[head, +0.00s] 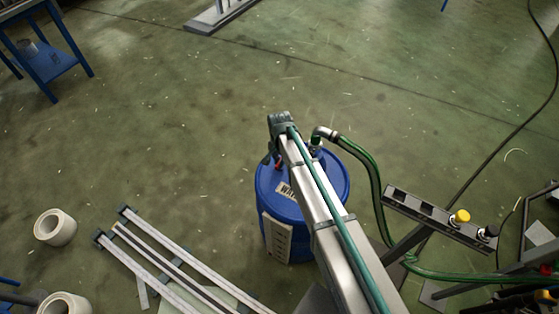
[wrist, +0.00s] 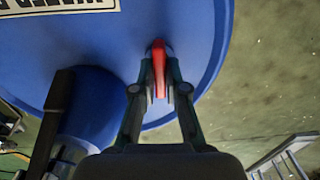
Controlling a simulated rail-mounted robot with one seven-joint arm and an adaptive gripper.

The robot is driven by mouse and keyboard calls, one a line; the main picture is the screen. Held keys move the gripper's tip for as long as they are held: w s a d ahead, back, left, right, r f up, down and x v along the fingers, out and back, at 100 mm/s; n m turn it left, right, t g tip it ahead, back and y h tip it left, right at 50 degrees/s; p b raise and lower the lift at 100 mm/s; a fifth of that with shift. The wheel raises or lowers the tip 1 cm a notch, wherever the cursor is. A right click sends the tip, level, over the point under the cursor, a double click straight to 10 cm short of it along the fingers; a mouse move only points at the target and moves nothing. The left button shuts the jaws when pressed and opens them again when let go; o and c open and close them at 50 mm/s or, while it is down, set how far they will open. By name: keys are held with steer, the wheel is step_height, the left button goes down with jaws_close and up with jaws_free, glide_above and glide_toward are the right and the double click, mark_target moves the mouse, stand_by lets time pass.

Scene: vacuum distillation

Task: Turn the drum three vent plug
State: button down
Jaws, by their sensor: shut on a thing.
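A red vent plug (wrist: 158,68) sits near the drum top's edge. My gripper (wrist: 160,92) is shut on the red plug, one finger on each side of it. In the head view the red plug (head: 279,163) shows as a small spot beside my arm, which hides part of the drum top.
A green hose (head: 374,180) joins a fitting on the drum top at right. A grey stand with yellow and black knobs (head: 440,215) is to the right. Metal rails (head: 180,260) and white rolls (head: 55,227) lie at lower left. The floor behind the drum is clear.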

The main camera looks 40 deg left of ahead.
steer(key=n+b, duration=0.1)
steer(key=n, duration=0.4)
steer(key=shift+b, duration=0.35)
steer(key=n+b, duration=0.1)
steer(key=n, duration=0.4)
steer(key=shift+n, duration=0.3)
steer(key=n+b, duration=0.1)
steer(key=n, duration=0.4)
steer(key=shift+n, duration=0.3)
steer(key=n, duration=0.5)
steer(key=shift+n, duration=0.3)
steer(key=c, duration=1.2)
jaws_free()
steer(key=shift+r, duration=0.1)
